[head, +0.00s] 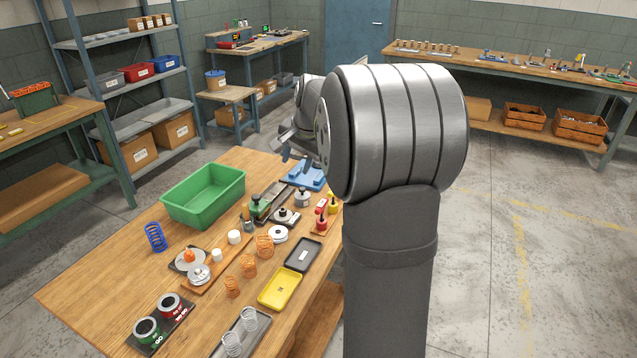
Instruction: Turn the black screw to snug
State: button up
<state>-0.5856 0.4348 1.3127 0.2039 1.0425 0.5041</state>
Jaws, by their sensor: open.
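I cannot make out the black screw in the head view; it is too small or hidden behind my arm. My gripper (281,157) shows in part to the left of my arm's large grey joint, above the far end of the wooden workbench (100,287). It is open, and I see nothing between its fingers. A blue fixture (308,176) sits just below and to the right of it, partly covered by my arm. A dark device with a green part (258,207) stands nearer on the bench. I cannot tell whether the gripper touches anything.
A green bin (203,196) stands at the bench's left edge. The bench's left corner is clear.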

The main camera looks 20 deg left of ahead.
notch_tip(320, 180, down, 3)
jog(key=w+n, duration=0.1)
jog(key=n, duration=1.2)
send_near(284, 211)
jog(key=shift+g, duration=0.3)
jog(key=x, duration=0.8)
jog(key=shift+w+a+f, duration=0.25)
jog(key=shift+w+a, duration=0.05)
jog(key=shift+w, duration=0.15)
jog(key=c, duration=0.9)
